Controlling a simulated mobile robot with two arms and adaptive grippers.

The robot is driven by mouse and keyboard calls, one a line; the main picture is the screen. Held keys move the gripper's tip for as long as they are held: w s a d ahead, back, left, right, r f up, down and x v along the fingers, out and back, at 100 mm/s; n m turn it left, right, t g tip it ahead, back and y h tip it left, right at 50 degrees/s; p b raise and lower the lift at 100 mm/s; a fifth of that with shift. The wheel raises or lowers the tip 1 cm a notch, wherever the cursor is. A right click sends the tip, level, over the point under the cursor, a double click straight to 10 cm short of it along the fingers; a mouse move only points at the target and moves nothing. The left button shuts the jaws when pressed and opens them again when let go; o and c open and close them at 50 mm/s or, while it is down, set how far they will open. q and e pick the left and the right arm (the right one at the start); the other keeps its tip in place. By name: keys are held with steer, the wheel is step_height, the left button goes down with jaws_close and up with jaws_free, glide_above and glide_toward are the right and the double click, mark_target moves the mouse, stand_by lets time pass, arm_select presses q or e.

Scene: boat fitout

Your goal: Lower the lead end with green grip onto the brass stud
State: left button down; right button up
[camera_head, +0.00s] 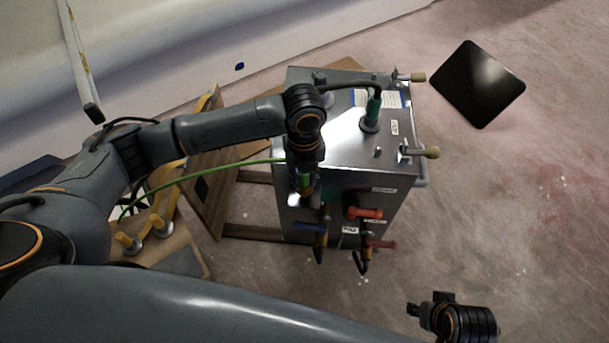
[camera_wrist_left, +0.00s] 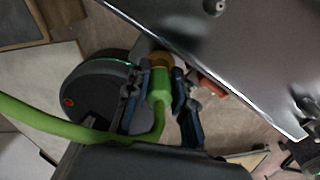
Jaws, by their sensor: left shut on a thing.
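My left gripper (camera_head: 304,190) is shut on the green grip of the lead, close against the front side of the metal box (camera_head: 345,145). In the left wrist view the green grip (camera_wrist_left: 160,92) sits between the two fingers, with a brass-coloured piece (camera_wrist_left: 160,60) at its far end. The green lead (camera_head: 190,172) trails off to the left. I cannot pick out the brass stud for certain, nor tell whether the brass-coloured piece touches anything. My right gripper (camera_head: 418,312) is at the lower right, apart from the box; its fingers are unclear.
The box's front carries an orange-red handle (camera_head: 364,212), a blue handle (camera_head: 308,227) and a dark red handle (camera_head: 380,244). A wooden stand (camera_head: 208,185) is left of the box.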

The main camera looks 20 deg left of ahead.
arm_select(q)
steer(key=shift+f, duration=0.1)
arm_select(e)
steer(key=shift+s, duration=0.1)
arm_select(q)
steer(key=shift+f, duration=0.55)
arm_select(e)
steer(key=shift+s+f, duration=0.2)
steer(key=shift+f, duration=0.3)
steer(key=shift+w+r, duration=0.1)
steer(key=shift+w, duration=0.05)
arm_select(q)
steer(key=shift+f, duration=0.6)
arm_select(e)
steer(key=shift+f, duration=0.6)
steer(key=shift+a, duration=0.1)
